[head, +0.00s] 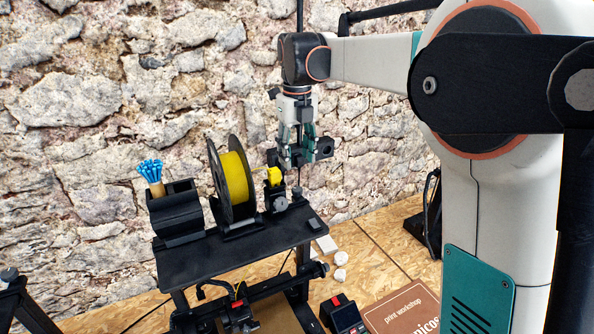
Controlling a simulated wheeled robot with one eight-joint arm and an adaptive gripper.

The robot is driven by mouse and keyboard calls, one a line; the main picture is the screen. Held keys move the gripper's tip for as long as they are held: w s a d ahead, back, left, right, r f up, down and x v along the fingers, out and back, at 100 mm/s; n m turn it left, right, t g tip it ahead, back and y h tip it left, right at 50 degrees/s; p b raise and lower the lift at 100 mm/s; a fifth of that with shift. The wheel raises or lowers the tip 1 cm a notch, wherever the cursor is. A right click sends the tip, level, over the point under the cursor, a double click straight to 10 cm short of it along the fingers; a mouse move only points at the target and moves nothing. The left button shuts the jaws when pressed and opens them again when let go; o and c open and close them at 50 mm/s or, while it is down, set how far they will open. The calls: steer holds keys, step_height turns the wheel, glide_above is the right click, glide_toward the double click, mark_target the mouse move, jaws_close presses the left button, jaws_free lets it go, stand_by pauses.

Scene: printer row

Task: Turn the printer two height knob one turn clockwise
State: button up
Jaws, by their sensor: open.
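A black printer (215,262) with a yellow filament spool (237,177) on its top bar stands in the middle of the head view. No number is readable on it, so I cannot tell for sure that it is printer two. My gripper (297,162) points down above the right knob, open and empty. It appears apart from the knob.
A black holder with blue-tipped tools (150,170) stands left of the spool. Part of another printer (22,300) shows at the lower left. A brown print workshop sign (405,308) and small white pieces (340,266) lie on the wooden bench (365,258). A stone wall stands behind.

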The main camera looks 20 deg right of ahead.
steer(key=shift+r, duration=1.4)
